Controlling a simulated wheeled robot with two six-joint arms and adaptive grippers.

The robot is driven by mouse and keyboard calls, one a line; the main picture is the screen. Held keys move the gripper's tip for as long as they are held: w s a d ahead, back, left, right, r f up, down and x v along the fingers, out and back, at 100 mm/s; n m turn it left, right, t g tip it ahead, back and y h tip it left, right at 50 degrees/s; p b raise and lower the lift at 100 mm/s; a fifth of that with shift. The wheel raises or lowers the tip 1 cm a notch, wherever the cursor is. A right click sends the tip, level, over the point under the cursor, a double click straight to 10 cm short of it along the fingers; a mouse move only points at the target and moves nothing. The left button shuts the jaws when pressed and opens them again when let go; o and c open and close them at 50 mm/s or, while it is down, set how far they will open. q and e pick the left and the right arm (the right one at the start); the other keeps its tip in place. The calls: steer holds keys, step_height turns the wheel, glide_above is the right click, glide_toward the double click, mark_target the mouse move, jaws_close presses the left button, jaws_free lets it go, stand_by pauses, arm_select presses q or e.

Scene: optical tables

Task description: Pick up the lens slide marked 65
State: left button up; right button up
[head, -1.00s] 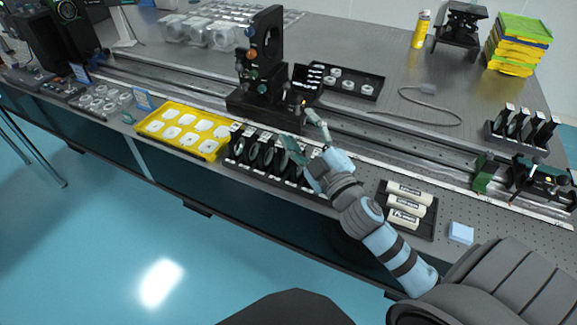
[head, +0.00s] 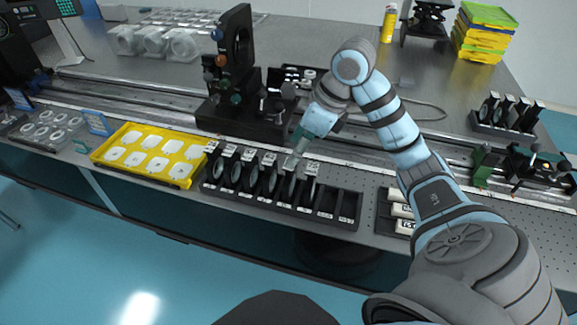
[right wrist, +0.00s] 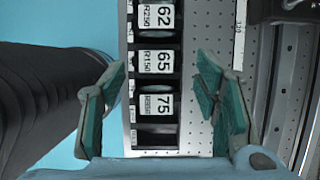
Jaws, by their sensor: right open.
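The lens slide marked 65 (right wrist: 160,62) stands in the black slotted rack (head: 268,206), between the slide marked 62 (right wrist: 158,17) and the slide marked 75 (right wrist: 158,104). In the head view the slide marked 65 appears to be the dark one (head: 291,184) second from the right end of the row; its label is too small to read there. My right gripper (head: 296,157) is open and empty above the right end of the row. In the right wrist view its fingers (right wrist: 162,68) lie apart on either side of the 65 and 75 labels. My left gripper is not in view.
Empty slots (right wrist: 157,138) follow the slide marked 75. A yellow tray (head: 150,153) stands left of the rack, and a tray of white cylinders (head: 401,210) stands right. A black optical mount (head: 235,80) and rail lie behind.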

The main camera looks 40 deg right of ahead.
mark_target(290, 181)
steer(key=b+x, duration=0.1)
steer(key=x, duration=0.1)
steer(key=s+b+x, duration=0.1)
steer(key=x, duration=0.1)
steer(key=shift+w+f, duration=0.1)
steer(key=shift+f, duration=0.35)
steer(key=shift+w+f, duration=0.1)
steer(key=shift+f, duration=0.15)
jaws_close()
